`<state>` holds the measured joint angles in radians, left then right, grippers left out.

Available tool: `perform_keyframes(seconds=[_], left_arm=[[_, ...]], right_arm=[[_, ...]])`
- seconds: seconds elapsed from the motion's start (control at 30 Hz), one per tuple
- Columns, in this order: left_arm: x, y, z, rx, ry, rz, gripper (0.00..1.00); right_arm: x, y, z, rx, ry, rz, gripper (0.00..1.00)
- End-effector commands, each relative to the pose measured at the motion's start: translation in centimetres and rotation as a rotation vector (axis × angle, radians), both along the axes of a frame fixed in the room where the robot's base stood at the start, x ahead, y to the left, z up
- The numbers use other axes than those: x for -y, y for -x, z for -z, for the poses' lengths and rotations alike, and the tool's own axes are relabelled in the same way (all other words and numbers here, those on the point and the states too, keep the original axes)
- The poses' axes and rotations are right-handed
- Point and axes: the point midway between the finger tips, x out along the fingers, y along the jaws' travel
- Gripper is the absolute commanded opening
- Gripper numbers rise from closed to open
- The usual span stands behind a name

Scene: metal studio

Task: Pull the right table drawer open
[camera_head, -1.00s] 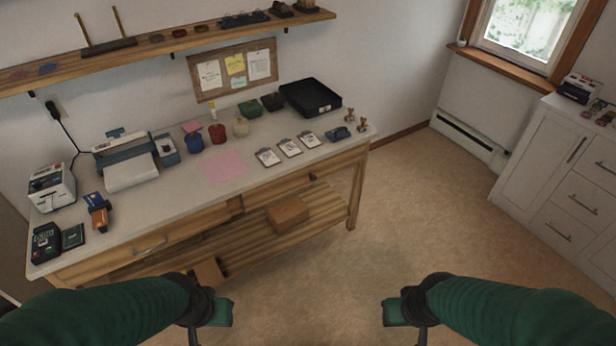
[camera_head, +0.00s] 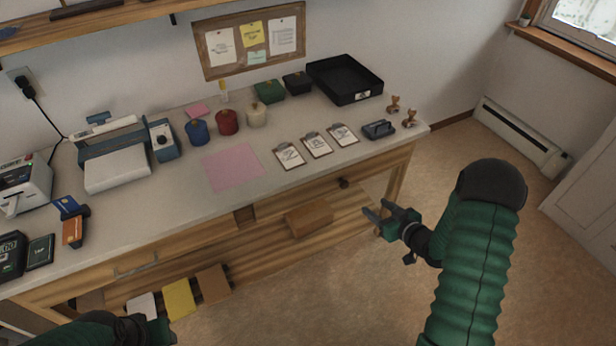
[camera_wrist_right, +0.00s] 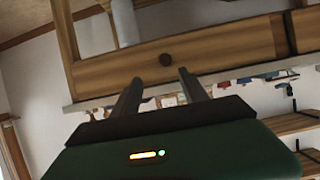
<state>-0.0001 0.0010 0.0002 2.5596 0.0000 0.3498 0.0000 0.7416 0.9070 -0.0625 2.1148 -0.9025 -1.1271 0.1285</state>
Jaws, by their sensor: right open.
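The right table drawer (camera_head: 310,199) has a wooden front under the tabletop and looks shut. Its round dark knob (camera_head: 344,183) sits on the front. My right gripper (camera_head: 379,210) is open and empty, in front of the drawer and to the right of the knob in the head view. In the right wrist view, which is turned upside down, the knob (camera_wrist_right: 165,60) shows just beyond the gap between the two fingers (camera_wrist_right: 160,77), apart from them. My left gripper (camera_head: 160,330) is at the bottom left edge; its fingers do not show.
The tabletop (camera_head: 200,215) holds clipboards, jars, a black tray (camera_head: 345,78) and a pink sheet (camera_head: 232,166). A lower slatted shelf carries a brown box (camera_head: 310,218). The floor (camera_head: 340,300) before the table is clear.

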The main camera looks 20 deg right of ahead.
Motion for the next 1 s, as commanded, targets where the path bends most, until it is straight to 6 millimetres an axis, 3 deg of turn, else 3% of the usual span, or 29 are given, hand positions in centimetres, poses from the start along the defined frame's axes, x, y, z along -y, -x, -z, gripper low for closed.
perform_keyframes(seconds=[0.17, 0.7, 0.83, 1.0], left_arm=[[0.0, 0.0, 0.3, 0.001, 0.000, 0.000, 0.36], [0.0, 0.0, 2.4, 0.001, 0.000, 0.000, 0.36], [0.0, 0.0, 2.6, 0.000, 0.000, 0.000, 0.36], [0.0, 0.0, 2.6, 0.000, 0.000, 0.000, 0.36]], right_arm=[[-0.3, -1.4, 0.5, 0.018, -0.003, -0.009, 0.52], [-1.0, -13.6, 6.2, 0.013, -0.008, -0.007, 0.52], [-1.2, -15.1, 6.7, 0.013, -0.006, -0.007, 0.52], [-1.3, -15.6, 6.8, 0.012, -0.007, -0.006, 0.52]])
